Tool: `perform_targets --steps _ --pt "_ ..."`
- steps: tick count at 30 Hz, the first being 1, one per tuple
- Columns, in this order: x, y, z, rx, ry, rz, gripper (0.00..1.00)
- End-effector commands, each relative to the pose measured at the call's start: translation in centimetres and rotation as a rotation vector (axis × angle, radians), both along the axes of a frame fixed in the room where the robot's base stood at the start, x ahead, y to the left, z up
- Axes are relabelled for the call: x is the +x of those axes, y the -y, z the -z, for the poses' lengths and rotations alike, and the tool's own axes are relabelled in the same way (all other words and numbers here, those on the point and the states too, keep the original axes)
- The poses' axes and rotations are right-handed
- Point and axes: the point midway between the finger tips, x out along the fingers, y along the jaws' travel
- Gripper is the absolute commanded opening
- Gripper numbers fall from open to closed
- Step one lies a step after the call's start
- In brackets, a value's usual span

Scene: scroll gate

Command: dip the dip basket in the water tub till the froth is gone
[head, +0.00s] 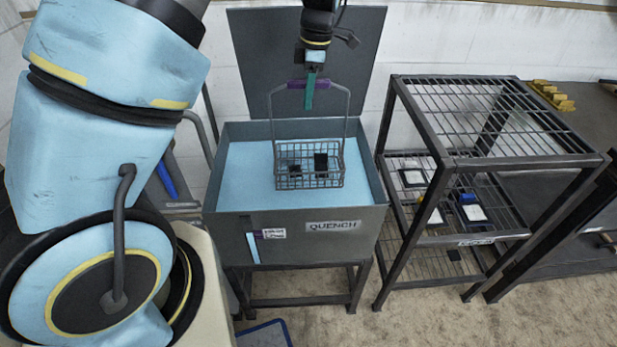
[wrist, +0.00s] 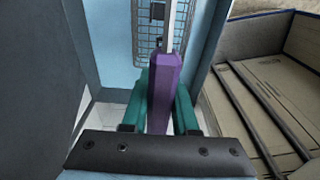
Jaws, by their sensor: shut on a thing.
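The dip basket (head: 309,178) is a grey wire basket with a tall loop handle and a purple grip, with dark blocks inside. It hangs over the water tub (head: 297,222), a grey tub labelled QUENCH with its lid standing up behind. The tub's inside shows a flat light-blue surface; I see no white froth on it. I cannot tell whether the basket's bottom touches that surface. My gripper (head: 309,88) is shut on the purple grip (wrist: 163,90), between green fingers in the wrist view. The basket's mesh (wrist: 148,35) shows beyond the grip there.
A dark wire rack (head: 480,160) stands right of the tub, with several small items on its lower shelf. A dark bench (head: 585,125) with yellow pieces (head: 552,95) is farther right. A blue-edged tray (head: 265,334) lies on the floor in front.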

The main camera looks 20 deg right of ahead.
Motion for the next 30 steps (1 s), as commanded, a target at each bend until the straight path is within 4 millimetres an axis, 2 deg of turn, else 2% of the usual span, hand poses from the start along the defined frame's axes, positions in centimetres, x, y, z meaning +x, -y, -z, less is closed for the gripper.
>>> perform_targets --steps 5,30 --pt "0.1 0.0 -0.3 -0.002 0.002 0.0 0.0" --pt "0.1 0.1 -7.1 -0.003 0.003 0.0 0.0"
